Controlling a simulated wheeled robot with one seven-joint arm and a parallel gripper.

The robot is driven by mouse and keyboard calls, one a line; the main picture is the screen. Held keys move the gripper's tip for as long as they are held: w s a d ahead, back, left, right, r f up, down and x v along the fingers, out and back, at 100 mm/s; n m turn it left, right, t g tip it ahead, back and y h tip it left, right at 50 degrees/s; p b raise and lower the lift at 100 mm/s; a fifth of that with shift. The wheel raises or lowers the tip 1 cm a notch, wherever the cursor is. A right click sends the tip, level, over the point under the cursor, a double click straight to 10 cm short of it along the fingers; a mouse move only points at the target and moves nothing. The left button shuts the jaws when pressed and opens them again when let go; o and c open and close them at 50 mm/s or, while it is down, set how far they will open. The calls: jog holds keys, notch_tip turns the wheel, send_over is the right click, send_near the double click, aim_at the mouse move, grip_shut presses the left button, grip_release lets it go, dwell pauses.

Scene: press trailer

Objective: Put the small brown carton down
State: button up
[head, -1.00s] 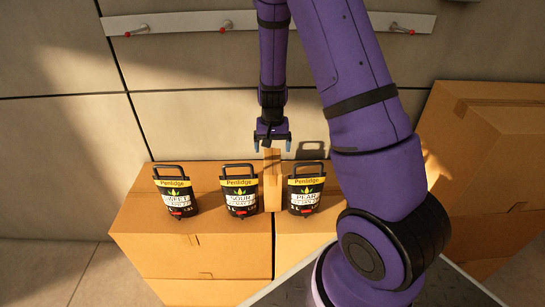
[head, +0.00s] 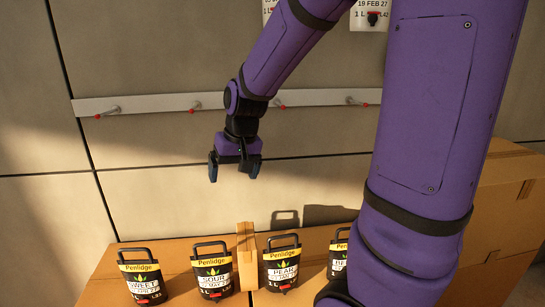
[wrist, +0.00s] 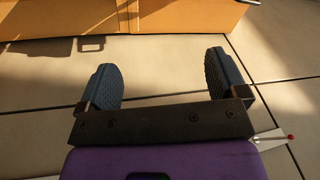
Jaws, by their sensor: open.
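The small brown carton (head: 246,258) stands upright on top of the large cardboard boxes in the head view, between the black pouch marked Sour and the one marked Pear. My gripper (head: 233,172) is open and empty, above the carton and apart from it, a little to its left. In the wrist view the two dark finger pads of my gripper (wrist: 168,85) are wide apart with nothing between them.
Black pouches marked Sweet (head: 142,276), Sour (head: 213,272) and Pear (head: 281,265) stand in a row beside the carton. Another pouch (head: 339,254) is partly hidden by my arm. A rail with hooks (head: 150,107) runs along the wall behind. A larger box (head: 510,205) stands at right.

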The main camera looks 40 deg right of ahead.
jog(key=s+a+r+n+t, duration=0.1)
jog(key=s+a+r, duration=0.1)
jog(key=s+r, duration=0.3)
jog(key=s+a+r+n+t, duration=0.1)
jog(key=s+r, duration=0.4)
jog(key=s, duration=0.6)
jog(key=shift+s+a+r+n+t+h, duration=0.3)
jog(key=shift+s+a+r+n+h, duration=0.1)
jog(key=shift+n, duration=0.2)
jog(key=shift+o, duration=0.4)
jog(key=shift+s, duration=0.45)
jog(key=m+g, duration=0.4)
jog(key=m, duration=0.1)
send_over(246, 244)
jog(key=w+a, duration=0.1)
notch_tip(246, 244, down, 22)
jog(key=shift+m+g, duration=0.6)
jog(key=shift+m, duration=0.1)
jog(key=d+f, duration=0.1)
jog(key=f, duration=0.2)
jog(key=w+d+f, duration=0.1)
jog(key=f, duration=0.3)
jog(key=w+d+f, duration=0.1)
jog(key=f, duration=0.2)
jog(key=shift+w+d+f, duration=0.15)
jog(key=shift+f, duration=0.2)
jog(key=shift+d+f, duration=0.15)
jog(key=shift+f, duration=5.7)
grip_shut()
